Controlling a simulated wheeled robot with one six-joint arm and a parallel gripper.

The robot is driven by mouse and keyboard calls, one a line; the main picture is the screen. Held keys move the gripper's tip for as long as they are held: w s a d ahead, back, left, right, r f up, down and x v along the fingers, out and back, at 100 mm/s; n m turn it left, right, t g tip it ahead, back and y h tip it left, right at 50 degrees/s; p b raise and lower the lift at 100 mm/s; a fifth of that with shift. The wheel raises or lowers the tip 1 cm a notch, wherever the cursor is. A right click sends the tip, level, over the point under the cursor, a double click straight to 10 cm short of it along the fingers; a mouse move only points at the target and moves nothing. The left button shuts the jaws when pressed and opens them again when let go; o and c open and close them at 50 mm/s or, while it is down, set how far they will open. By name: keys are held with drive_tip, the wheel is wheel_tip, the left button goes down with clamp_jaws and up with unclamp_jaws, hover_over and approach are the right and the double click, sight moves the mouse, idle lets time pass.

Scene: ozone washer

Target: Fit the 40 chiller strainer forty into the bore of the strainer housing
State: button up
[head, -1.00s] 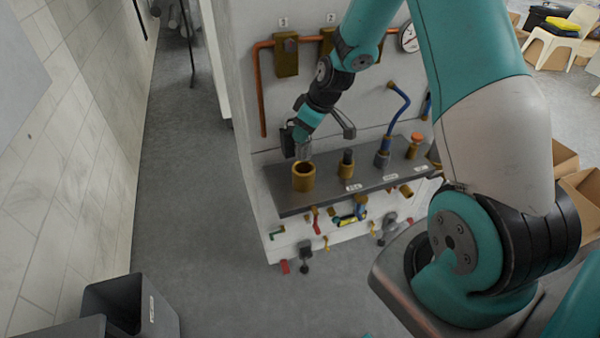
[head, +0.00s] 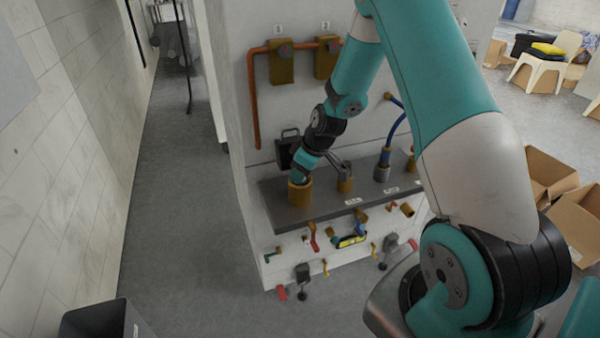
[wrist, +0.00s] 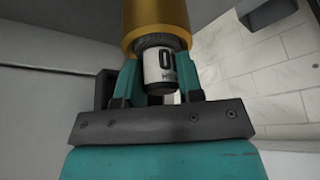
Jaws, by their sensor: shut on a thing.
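The strainer housing (head: 300,195) is an upright brass cup at the left end of the grey shelf. It also shows as a gold cylinder at the top of the wrist view (wrist: 157,18). The strainer (wrist: 164,67) is a white and dark cylinder with partly visible black lettering. My gripper (wrist: 160,88) is shut on it, one teal finger on each side. The strainer's far end appears inside the dark rim of the bore; its depth is hidden. In the head view my gripper (head: 300,180) is right at the housing's mouth and covers the strainer.
The grey shelf (head: 330,207) carries a brass fitting (head: 345,184) and a grey one with a blue pipe (head: 383,171) to the right. A copper pipe (head: 254,110) runs on the wall behind. Small valves and handles hang below.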

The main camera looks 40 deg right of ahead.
drive_tip(key=o, duration=1.1)
drive_tip(key=shift+f, duration=0.1)
drive_tip(key=v, duration=1.2)
drive_tip(key=s+a+r+g+y, duration=0.1)
drive_tip(key=s+a+r, duration=0.3)
drive_tip(key=a, duration=0.5)
drive_tip(key=s+a+r+g+y, duration=0.1)
drive_tip(key=s+a+r, duration=0.3)
drive_tip(key=a, duration=0.5)
drive_tip(key=s+a+r+g, duration=0.1)
drive_tip(key=s+a, duration=0.3)
drive_tip(key=s, duration=0.4)
drive_tip(key=s+a+r+n+g, duration=0.1)
drive_tip(key=s+a, duration=0.3)
drive_tip(key=s, duration=0.4)
drive_tip(key=shift+a+r+b, duration=0.2)
drive_tip(key=shift+r+b, duration=0.15)
drive_tip(key=shift+r, duration=0.3)
